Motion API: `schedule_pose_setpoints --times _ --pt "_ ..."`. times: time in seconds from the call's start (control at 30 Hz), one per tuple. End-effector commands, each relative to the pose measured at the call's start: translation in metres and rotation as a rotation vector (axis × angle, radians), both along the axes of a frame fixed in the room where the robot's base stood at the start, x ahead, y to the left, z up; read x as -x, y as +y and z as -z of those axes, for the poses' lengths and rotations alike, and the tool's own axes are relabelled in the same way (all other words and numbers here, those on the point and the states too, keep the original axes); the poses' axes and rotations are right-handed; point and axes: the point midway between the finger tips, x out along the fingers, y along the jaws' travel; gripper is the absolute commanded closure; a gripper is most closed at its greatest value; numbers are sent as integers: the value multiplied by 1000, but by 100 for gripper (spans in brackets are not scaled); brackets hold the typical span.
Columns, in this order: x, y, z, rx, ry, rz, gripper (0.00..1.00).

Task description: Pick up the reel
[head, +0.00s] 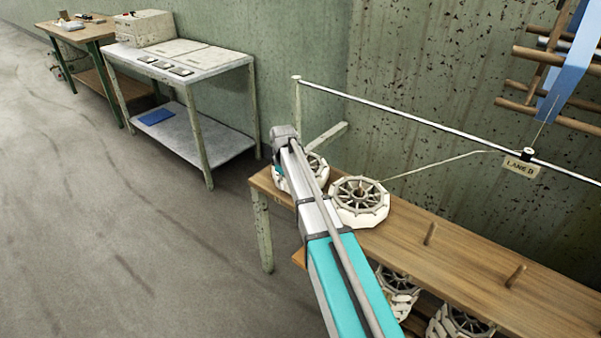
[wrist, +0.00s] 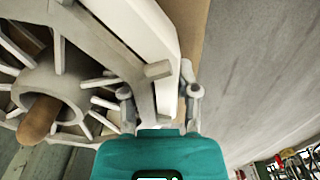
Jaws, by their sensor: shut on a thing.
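A reel (head: 318,170) with grey spokes and a white rim is at the far left end of the wooden bench, partly hidden by my arm in the head view. In the wrist view the reel (wrist: 108,48) fills the upper left, and a wooden peg (wrist: 40,120) shows in its hub. My gripper (wrist: 160,98) is shut on the reel's rim, with one finger on each side of it. The head view shows the fingers poorly behind my arm. I cannot tell whether the reel touches the bench.
A second reel (head: 347,213) lies close on the right, with a thread running to the LANE B tag (head: 521,166). Bare pegs (head: 430,234) stand farther right along the bench (head: 470,260). More reels (head: 397,281) are below. A rail (head: 400,121) runs behind. Floor at left is clear.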

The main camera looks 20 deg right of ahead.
Motion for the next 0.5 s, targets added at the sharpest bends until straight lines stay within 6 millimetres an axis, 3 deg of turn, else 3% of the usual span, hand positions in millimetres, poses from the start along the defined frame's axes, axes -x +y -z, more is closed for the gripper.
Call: schedule_pose_setpoints --times 0.5 --pt "0 0 -6 1 -1 0 100"
